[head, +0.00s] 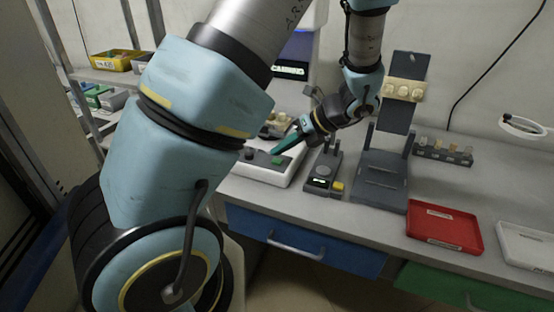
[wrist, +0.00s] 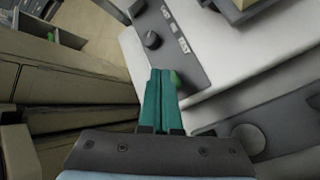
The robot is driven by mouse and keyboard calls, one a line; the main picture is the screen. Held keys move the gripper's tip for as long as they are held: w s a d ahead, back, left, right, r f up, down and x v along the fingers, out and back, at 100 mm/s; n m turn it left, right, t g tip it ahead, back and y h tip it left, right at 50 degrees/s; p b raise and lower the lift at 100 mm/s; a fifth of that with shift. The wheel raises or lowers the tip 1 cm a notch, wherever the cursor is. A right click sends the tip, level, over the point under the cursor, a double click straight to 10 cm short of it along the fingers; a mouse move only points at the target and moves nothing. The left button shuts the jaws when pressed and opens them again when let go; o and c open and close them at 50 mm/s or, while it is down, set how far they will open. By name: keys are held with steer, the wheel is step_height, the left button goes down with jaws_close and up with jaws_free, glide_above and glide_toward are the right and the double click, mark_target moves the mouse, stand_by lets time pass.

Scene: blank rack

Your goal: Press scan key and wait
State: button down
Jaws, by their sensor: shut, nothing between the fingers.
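A white machine (head: 255,172) stands on the bench with a dark control strip (wrist: 185,50) along its front. The strip carries a round dark knob (wrist: 152,40), small white labels and a green key (wrist: 175,78), which also shows in the head view (head: 277,161). Which key is the scan key I cannot read. My gripper (head: 275,152) has its teal fingers shut and empty, pointing down at the strip. In the wrist view the fingertips (wrist: 161,71) lie right beside the green key and partly cover it. Whether they touch it I cannot tell.
A small grey device with a yellow button (head: 338,187) and a dark grey stand (head: 382,180) are to the right. Further right are a rack of vials (head: 443,152), a red tray (head: 450,243) and a white tray (head: 525,245). A lit display (head: 290,70) stands behind.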

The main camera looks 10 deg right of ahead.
mark_target(281, 162)
steer(key=shift+r+p, duration=2.55)
steer(key=shift+p, duration=0.15)
steer(key=shift+f, duration=0.1)
steer(key=s+a+r+n+h, duration=0.2)
steer(key=a+n+h, duration=0.1)
steer(key=n, duration=0.7)
steer(key=s+a+r+n+g+h, duration=0.1)
steer(key=s+a+r+n+h, duration=0.1)
steer(key=a+n, duration=0.4)
steer(key=s+a+r+n+g+h, duration=0.1)
steer(key=a+n, duration=0.4)
steer(key=n, duration=0.9)
steer(key=s+r+h, duration=0.1)
steer(key=s+h, duration=0.1)
steer(key=shift+r+n+h, duration=0.15)
steer(key=shift+n+h, duration=0.15)
